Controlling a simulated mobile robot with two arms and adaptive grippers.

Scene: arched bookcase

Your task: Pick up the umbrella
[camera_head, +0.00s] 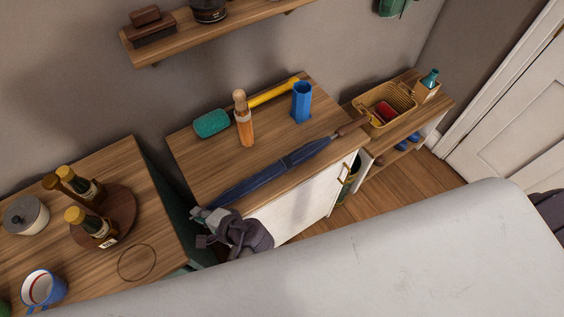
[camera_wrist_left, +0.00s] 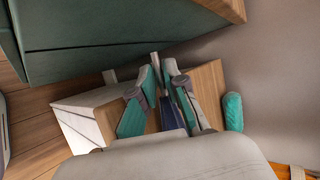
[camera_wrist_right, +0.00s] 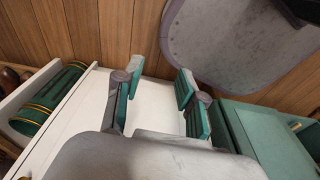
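A folded dark blue umbrella (camera_head: 270,170) with a brown wooden handle lies diagonally across the wooden cabinet top (camera_head: 195,155). Its handle points to the back right and its tip end is at the front left edge. My left gripper (camera_head: 204,225) is at that tip end. In the left wrist view the umbrella (camera_wrist_left: 172,112) lies between the fingers of my left gripper (camera_wrist_left: 162,75), which look apart; contact is not clear. My right gripper (camera_wrist_right: 155,90) is open and empty in the right wrist view, above a white surface. It does not show in the head view.
Behind the umbrella are a blue hexagonal vase (camera_head: 302,103), an orange wooden-topped object (camera_head: 243,120) and a teal cylinder (camera_head: 212,123) near a yellow rod (camera_head: 272,94). A basket (camera_head: 402,97) stands at right. Bottles (camera_head: 95,225) and a mug (camera_head: 42,288) stand at left.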

